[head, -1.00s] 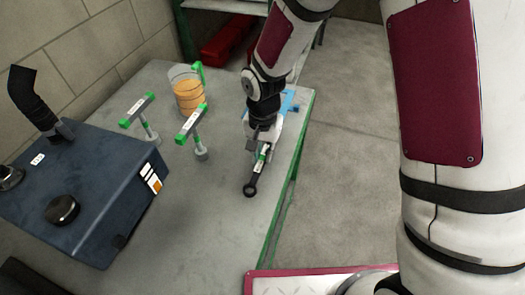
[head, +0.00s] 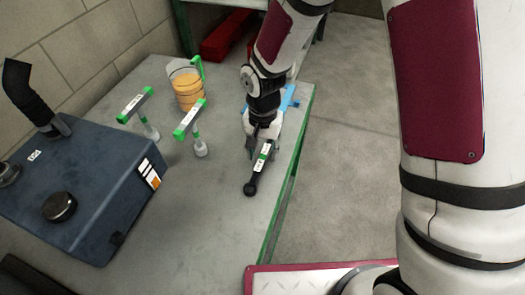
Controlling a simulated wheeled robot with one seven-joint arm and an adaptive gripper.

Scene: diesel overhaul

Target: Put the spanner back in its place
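The spanner (head: 257,173) is black with a green-and-white label, and its ring end points toward the front of the grey workbench top. My gripper (head: 260,150) points down over the spanner's far part, with fingers showing close to its sides. Whether the fingers press on it is too small to tell. The gripper hides the spanner's far end. I cannot tell whether the spanner touches the bench. A blue item (head: 290,100) lies on the bench behind my gripper, partly hidden by it.
Two green-topped T-shaped tools (head: 190,120) (head: 134,105) stand left of my gripper. Behind them is a clear container of orange liquid (head: 188,90). A dark blue tank (head: 85,190) fills the bench's left. The bench's green right edge (head: 285,195) is close. The front middle is clear.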

